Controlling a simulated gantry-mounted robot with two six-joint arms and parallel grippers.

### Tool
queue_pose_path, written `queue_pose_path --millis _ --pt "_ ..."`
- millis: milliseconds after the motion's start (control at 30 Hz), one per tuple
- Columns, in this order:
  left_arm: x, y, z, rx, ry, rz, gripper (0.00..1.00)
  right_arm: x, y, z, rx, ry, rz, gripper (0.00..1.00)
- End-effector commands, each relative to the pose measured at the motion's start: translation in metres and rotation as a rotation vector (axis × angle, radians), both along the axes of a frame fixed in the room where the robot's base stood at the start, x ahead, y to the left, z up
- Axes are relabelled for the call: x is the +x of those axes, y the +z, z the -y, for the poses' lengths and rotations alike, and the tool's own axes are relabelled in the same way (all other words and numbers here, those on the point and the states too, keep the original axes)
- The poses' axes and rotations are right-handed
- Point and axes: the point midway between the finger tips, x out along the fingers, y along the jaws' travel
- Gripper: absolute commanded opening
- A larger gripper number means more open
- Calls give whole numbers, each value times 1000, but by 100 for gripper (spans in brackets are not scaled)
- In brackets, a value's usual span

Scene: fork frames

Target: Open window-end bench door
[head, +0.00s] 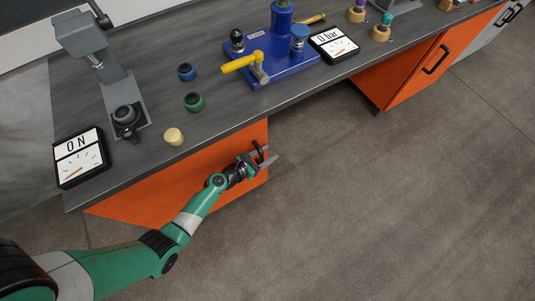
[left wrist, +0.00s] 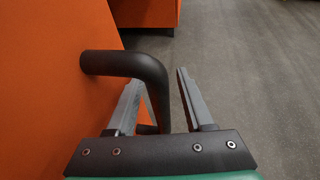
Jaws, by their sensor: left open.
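An orange bench door (head: 190,178) is under the worktop at the left of the head view; it looks shut. It fills the left of the left wrist view (left wrist: 45,90). Its black bar handle (left wrist: 125,65) stands out from it in the left wrist view. My left gripper (head: 267,163) is open at the handle, near the door's right edge in the head view. In the left wrist view, the outer bar of the handle lies between the two fingers of the gripper (left wrist: 158,88), which are apart. My right gripper is not in view.
Another orange door (head: 420,75) with a black handle is farther right. The grey worktop (head: 225,125) above holds a press (head: 110,90), a blue fixture (head: 275,65), gauge panels (head: 80,158) and small knobs. The floor (head: 380,200) in front is clear.

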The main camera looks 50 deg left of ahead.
Motion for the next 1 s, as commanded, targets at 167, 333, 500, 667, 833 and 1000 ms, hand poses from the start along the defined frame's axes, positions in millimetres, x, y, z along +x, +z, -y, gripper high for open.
queue_pose_path --millis 167,333,500,667,833,1000 --pt "3 0 0 0 -1 0 52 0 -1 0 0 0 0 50" --pt "2 0 0 0 0 0 40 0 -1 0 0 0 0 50" --pt "2 0 0 0 0 0 9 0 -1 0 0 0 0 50" --pt "2 0 0 0 0 0 0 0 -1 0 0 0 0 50" --pt "2 0 0 0 0 0 0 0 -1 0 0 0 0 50" --pt "2 0 0 0 0 0 0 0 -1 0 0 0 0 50"
